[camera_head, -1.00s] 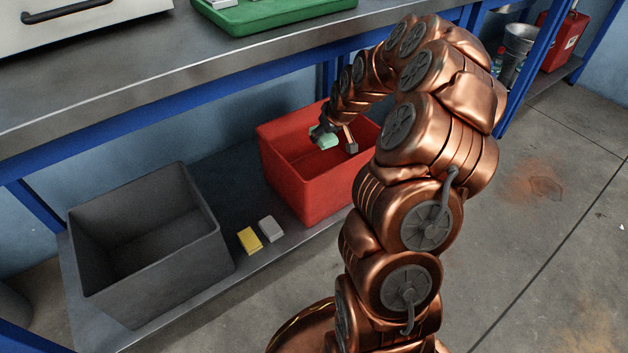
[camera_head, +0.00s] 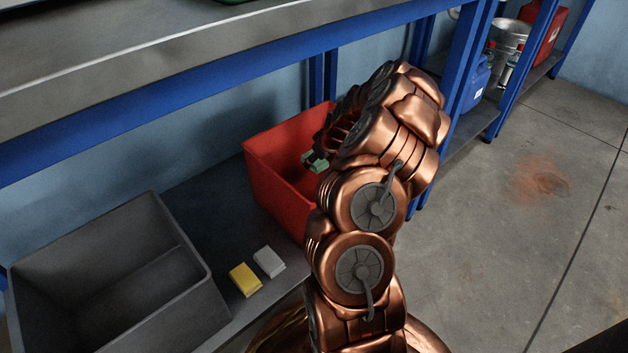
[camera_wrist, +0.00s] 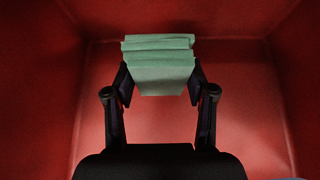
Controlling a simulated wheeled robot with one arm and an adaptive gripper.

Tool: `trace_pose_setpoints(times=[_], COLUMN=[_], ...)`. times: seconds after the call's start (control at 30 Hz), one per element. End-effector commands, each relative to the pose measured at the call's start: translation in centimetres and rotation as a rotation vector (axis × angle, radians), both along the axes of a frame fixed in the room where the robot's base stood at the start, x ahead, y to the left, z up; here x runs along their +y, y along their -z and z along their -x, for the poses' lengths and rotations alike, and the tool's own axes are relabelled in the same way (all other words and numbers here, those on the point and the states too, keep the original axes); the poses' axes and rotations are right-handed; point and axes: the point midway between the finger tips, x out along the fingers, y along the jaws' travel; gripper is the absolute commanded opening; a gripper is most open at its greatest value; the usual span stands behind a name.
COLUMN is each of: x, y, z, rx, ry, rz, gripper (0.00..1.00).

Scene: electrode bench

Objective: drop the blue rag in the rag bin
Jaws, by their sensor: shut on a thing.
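My gripper (camera_wrist: 160,80) is shut on a folded pale green cloth (camera_wrist: 160,62), its layers stacked between the two fingers. In the head view the cloth (camera_head: 317,164) shows as a small green patch at the red bin (camera_head: 268,168), with my arm hiding much of the gripper. In the wrist view red walls (camera_wrist: 40,90) surround the gripper and cloth, with red floor beyond. The cloth looks green rather than blue. A small blue-grey edge (camera_wrist: 291,178) shows at the bottom right of the wrist view; I cannot tell what it is.
A grey open bin (camera_head: 120,290) stands left on the low shelf, looking empty. A yellow block (camera_head: 245,280) and a white block (camera_head: 269,262) lie between the bins. Open floor (camera_head: 500,250) lies to the right.

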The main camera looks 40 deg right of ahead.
Motion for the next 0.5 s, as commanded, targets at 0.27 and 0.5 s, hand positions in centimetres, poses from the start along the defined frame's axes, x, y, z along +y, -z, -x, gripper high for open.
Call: trace_pose_setpoints(times=[0.27,0.5], x=[-0.1,0.0], y=[2.8,6.2], z=[0.1,0.0], rx=[0.001,0.002], ry=[0.003,-0.001], rz=[0.001,0.000], gripper=[0.23,0.23])
